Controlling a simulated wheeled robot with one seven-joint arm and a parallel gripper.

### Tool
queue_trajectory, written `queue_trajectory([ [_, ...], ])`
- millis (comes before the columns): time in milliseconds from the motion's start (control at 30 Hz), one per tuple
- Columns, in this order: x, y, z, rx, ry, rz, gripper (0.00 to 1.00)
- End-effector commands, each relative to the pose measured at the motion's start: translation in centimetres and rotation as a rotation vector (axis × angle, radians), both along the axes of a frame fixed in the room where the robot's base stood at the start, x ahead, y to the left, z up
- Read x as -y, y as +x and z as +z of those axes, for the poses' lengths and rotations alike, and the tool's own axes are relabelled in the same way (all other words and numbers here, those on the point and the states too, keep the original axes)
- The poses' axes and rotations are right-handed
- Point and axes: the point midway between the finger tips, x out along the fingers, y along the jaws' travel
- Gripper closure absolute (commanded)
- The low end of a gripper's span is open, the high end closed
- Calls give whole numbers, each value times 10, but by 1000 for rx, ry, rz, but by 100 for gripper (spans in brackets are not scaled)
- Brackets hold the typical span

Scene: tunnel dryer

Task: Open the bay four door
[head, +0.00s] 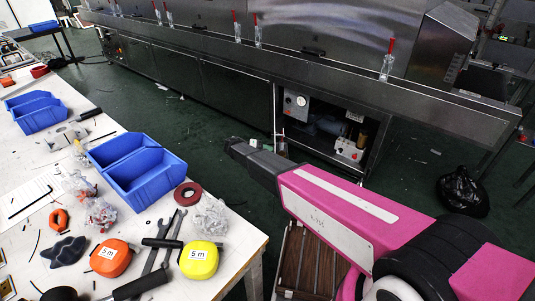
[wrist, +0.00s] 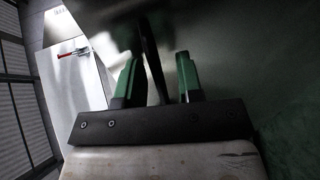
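The dryer's lower front has a row of dark closed doors (head: 233,88) and one open bay (head: 322,125) in the head view. No number is readable, so I cannot tell which is bay four. My gripper (head: 233,148) reaches in front of the doors, left of the open bay; its fingers do not show clearly there. In the wrist view my gripper (wrist: 157,60) has its two green fingers apart. A dark narrow bar (wrist: 148,45), possibly a handle, shows between them, with gaps on both sides. I cannot tell whether it touches a finger.
A white worktable (head: 225,232) at left holds blue bins (head: 150,183), tape measures (head: 198,262) and tools. A wooden slatted thing (head: 305,262) lies low beside my arm. A black bag (head: 462,190) sits on the green floor at right. Floor between table and dryer is mostly clear.

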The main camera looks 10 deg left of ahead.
Motion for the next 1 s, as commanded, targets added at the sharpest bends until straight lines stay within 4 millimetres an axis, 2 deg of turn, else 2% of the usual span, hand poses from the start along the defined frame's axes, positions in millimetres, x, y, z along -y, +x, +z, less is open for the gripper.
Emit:
queue_trajectory([
  [167,-10,-1,2,0,0,1,66],
  [600,-68,-13,14,0,1,0,66],
  [900,-72,-15,15,0,0,-1,66],
  [967,-71,-15,15,0,0,-1,86],
  [1000,-71,-15,15,0,0,-1,99],
])
